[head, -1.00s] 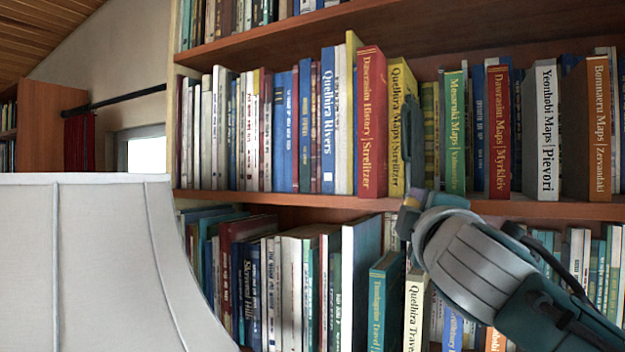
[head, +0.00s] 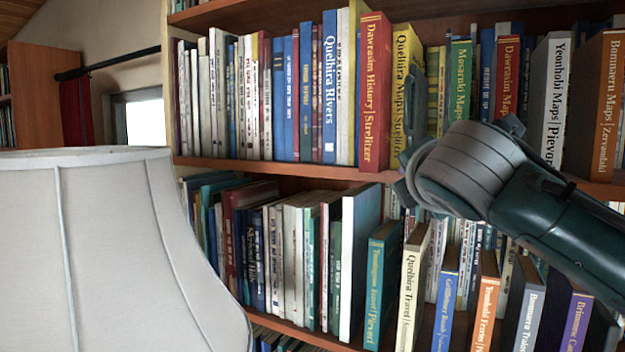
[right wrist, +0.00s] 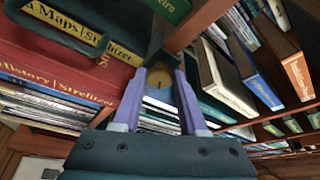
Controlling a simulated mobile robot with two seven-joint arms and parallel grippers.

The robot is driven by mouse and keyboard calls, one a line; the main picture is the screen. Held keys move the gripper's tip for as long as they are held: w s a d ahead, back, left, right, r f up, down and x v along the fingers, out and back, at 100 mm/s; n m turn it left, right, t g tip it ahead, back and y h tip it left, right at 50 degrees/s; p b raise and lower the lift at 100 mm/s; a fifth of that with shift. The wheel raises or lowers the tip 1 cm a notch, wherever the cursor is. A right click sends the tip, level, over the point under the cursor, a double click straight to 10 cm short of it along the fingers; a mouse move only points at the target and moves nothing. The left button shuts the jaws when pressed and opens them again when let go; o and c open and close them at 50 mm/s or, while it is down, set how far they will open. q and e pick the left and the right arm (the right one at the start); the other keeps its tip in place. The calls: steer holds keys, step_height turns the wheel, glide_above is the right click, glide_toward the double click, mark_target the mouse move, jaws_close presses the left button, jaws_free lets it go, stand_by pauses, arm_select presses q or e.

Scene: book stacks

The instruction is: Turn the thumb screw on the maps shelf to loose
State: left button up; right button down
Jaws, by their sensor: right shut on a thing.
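The maps shelf (head: 300,169) is a reddish-brown board with a row of upright books, several titled Maps at its right. In the right wrist view the brass-coloured thumb screw (right wrist: 158,82) sits at the shelf's front edge, below a dark grey bracket. My right gripper (right wrist: 159,80) is shut on the thumb screw, one purple finger on each side of it. In the head view my right wrist and forearm cover the screw and most of the right gripper (head: 403,190). My left gripper is in neither view.
A red Dawrasim History book (head: 375,95) and a yellow Quelhira Maps book (head: 405,75) stand close above the gripper. Travel books (head: 410,290) fill the shelf below. A large pale lampshade (head: 110,250) blocks the lower left.

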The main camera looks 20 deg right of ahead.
steer(key=shift+n+g, duration=0.3)
steer(key=shift+g, duration=0.1)
steer(key=shift+c, duration=2.3)
jaws_free()
steer(key=b+v, duration=0.5)
steer(key=v, duration=0.5)
steer(key=shift+f, duration=0.1)
